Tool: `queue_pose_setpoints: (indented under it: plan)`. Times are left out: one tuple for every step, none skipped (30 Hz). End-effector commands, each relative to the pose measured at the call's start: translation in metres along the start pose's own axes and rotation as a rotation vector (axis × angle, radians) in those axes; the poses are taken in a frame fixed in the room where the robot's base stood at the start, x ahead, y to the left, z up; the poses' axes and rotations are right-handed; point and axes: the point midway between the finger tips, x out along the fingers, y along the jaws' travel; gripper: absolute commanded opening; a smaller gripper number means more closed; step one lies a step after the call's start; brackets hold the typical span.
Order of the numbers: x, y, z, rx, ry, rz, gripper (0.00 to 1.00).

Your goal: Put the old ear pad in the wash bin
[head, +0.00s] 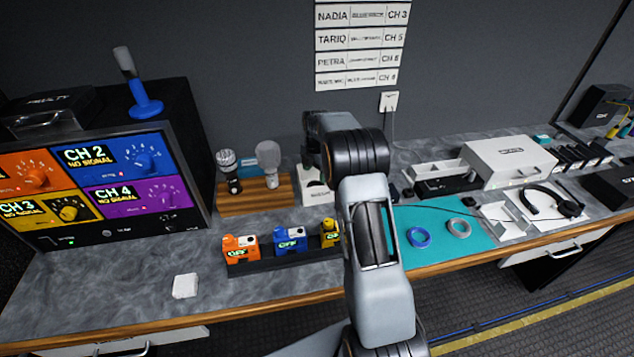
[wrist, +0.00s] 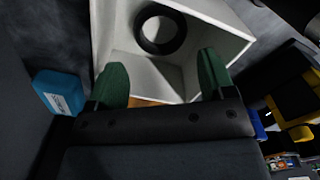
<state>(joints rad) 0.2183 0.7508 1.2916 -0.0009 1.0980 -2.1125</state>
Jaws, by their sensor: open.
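The wash bin appears to be the white open box (head: 314,194) on the counter, partly hidden behind my arm in the head view. The wrist view looks down into this white bin (wrist: 103,38). A black ring-shaped pad (wrist: 160,49), seemingly the old ear pad, lies inside it on the bottom, near the far wall. My gripper (wrist: 160,68) is open and empty, with its green fingers apart over the bin's near side. The pad is beyond the fingertips and apart from them.
A blue ring (head: 419,237) and a grey ring (head: 459,227) lie on the teal mat (head: 440,252). A headset (head: 552,203) lies on the right. Microphones on a wooden block (head: 253,202) and coloured packs (head: 290,239) stand near the bin. A blue box (wrist: 58,92) is beside it.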

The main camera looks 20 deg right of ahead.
Motion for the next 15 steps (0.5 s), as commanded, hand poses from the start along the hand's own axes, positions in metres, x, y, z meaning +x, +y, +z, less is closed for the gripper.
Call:
queue_pose_setpoints:
  plan:
    - [-0.009,0.001,0.0,0.0,-0.002,0.003,0.76]
    - [-0.015,0.001,0.0,0.0,-0.002,0.003,0.76]
    - [-0.021,0.0,0.0,0.0,-0.001,0.002,0.76]
    - [-0.026,0.0,0.0,0.0,-0.002,0.003,0.76]
    - [-0.03,0.0,0.0,0.0,-0.001,0.002,0.76]
    - [-0.036,0.0,0.0,0.0,-0.001,0.002,0.76]
    - [-0.039,0.0,0.0,0.0,-0.001,0.002,0.76]
    - [-0.042,0.0,0.0,0.0,-0.001,0.001,0.76]
    - [-0.046,0.0,0.0,0.0,0.0,0.001,0.76]
    - [-0.048,0.0,0.0,0.001,-0.001,0.001,0.76]
    - [-0.051,0.0,0.0,0.004,-0.001,0.002,0.76]
    - [-0.056,-0.001,-0.002,0.016,-0.002,0.004,0.76]
    - [-0.06,-0.002,-0.004,0.03,-0.004,0.007,0.76]
    - [-0.065,-0.004,-0.007,0.053,-0.006,0.011,0.76]
    - [-0.074,-0.007,-0.013,0.094,-0.01,0.02,0.76]
